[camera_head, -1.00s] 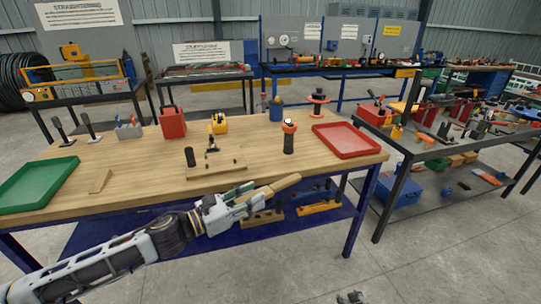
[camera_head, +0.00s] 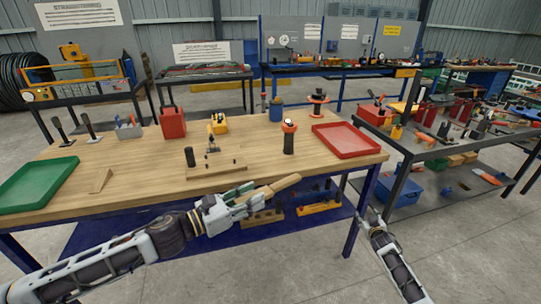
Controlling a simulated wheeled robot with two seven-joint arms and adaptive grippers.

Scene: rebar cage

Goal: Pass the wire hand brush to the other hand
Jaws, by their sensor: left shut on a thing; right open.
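The wire hand brush (camera_head: 277,188) shows as a tan wooden handle pointing right and slightly up, in front of the wooden table's front edge. My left gripper (camera_head: 245,203) comes in from the left and is shut on the brush; the gripped end is mostly hidden by the fingers. My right gripper (camera_head: 371,219) is at the lower right, in front of the table's right leg, open and empty. It is apart from the brush, to the right of and a little below the handle's tip.
The wooden table (camera_head: 140,180) holds a green tray (camera_head: 68,168) at left, a red tray (camera_head: 330,128) at right, and a wooden block (camera_head: 205,174) near the front edge. A dark-framed cart (camera_head: 408,170) with tools stands at right. Open floor lies in front.

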